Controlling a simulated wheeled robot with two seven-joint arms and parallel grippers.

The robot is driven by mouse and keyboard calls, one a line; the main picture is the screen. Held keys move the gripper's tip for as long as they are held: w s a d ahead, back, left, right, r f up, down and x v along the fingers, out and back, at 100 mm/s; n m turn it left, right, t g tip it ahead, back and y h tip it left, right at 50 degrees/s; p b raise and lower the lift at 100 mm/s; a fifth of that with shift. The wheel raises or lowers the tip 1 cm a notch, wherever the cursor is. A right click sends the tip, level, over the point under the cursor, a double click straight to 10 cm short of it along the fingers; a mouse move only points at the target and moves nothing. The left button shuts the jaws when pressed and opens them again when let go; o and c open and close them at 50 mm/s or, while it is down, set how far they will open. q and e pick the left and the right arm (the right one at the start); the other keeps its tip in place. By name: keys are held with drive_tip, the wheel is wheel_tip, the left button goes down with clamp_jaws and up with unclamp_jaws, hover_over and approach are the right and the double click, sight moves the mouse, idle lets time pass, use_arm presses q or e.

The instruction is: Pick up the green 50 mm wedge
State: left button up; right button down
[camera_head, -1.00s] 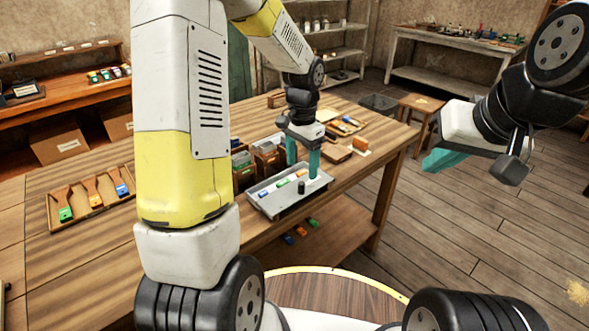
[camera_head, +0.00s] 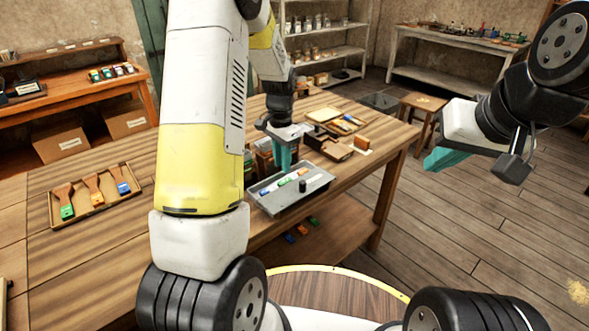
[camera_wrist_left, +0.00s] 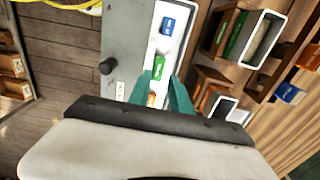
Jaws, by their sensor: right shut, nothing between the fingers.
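My left gripper (camera_head: 283,168) hangs over the far edge of the grey tray (camera_head: 312,197) on the bench. Its teal fingers are apart in the left wrist view (camera_wrist_left: 161,78), with no object visibly held. A green block (camera_wrist_left: 159,67) lies in a white strip just beyond the fingertips, between a blue block (camera_wrist_left: 167,25) and an orange block (camera_wrist_left: 151,100). Another green-ended piece (camera_head: 67,212) lies in the wooden tray at left. I cannot tell which green piece is the 50 mm wedge. My right gripper (camera_head: 440,160) is shut and empty, away from the bench.
The wooden tray (camera_head: 97,204) at left holds handled pieces. Coloured pieces (camera_head: 302,230) lie on the lower shelf.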

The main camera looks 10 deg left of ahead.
sight(282, 182)
use_arm(q)
drive_tip(key=f, duration=0.6)
drive_tip(key=shift+s+f, duration=0.2)
drive_tip(key=shift+s, duration=0.05)
drive_tip(key=shift+c, duration=0.3)
clamp_jaws()
